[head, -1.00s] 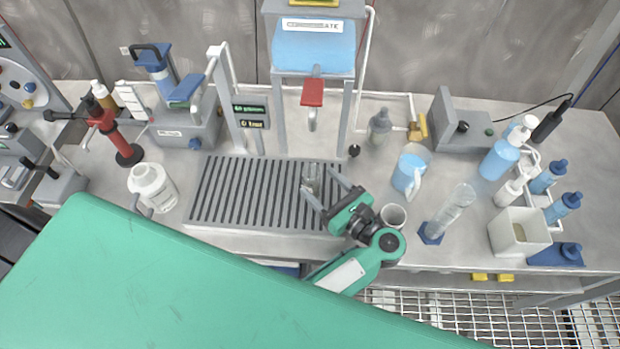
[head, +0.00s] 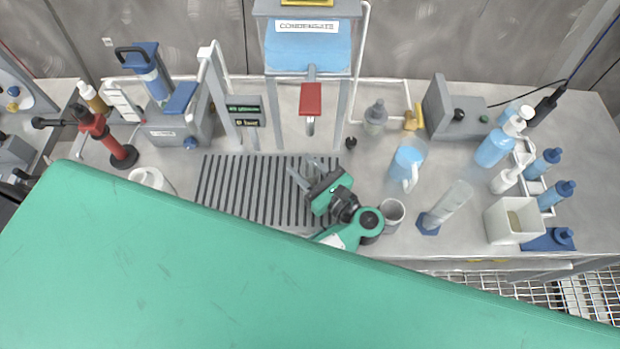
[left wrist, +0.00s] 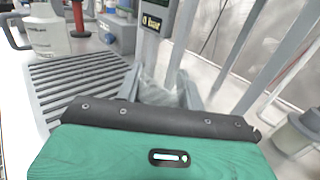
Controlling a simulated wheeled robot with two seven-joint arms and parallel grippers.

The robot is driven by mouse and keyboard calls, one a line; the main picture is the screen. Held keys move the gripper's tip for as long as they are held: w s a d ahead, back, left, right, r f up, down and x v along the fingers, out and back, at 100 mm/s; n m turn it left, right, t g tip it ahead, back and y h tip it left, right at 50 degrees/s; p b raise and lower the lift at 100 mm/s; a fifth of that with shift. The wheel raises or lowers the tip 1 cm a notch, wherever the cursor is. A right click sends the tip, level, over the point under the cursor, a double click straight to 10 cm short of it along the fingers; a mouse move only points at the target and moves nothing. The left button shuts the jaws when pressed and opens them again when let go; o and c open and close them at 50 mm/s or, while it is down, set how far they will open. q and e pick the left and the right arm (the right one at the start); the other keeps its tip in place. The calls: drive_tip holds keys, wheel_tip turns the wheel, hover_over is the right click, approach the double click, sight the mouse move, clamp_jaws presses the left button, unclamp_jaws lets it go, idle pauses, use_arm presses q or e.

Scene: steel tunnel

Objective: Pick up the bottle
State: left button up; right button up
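A small clear glass bottle (head: 313,166) stands on the slatted drain grate (head: 222,190), under the red-handled dispenser. It is faint and partly hidden by my gripper. My left gripper (head: 303,170) reaches in over the grate, its two grey fingers apart on either side of the bottle. In the left wrist view the clear bottle (left wrist: 158,92) shows between the fingers of the gripper (left wrist: 160,82), its lower part hidden behind the gripper body. I see no clear contact between fingers and glass. My right gripper is not in view.
A grey cup (head: 392,212) stands just right of my left wrist. A blue jug (head: 407,163) and a tilted clear cylinder (head: 449,204) stand farther right. The dispenser's red lever (head: 310,98) hangs above the grate. A white jug (left wrist: 45,35) stands left of the grate.

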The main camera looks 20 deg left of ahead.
use_arm(q)
drive_tip(key=shift+c, duration=0.4)
drive_tip(key=shift+r, duration=0.25)
wheel_tip(320, 180, up, 10)
drive_tip(key=b, duration=0.2)
drive_tip(key=shift+f+b, duration=0.25)
drive_tip(key=shift+b, duration=0.1)
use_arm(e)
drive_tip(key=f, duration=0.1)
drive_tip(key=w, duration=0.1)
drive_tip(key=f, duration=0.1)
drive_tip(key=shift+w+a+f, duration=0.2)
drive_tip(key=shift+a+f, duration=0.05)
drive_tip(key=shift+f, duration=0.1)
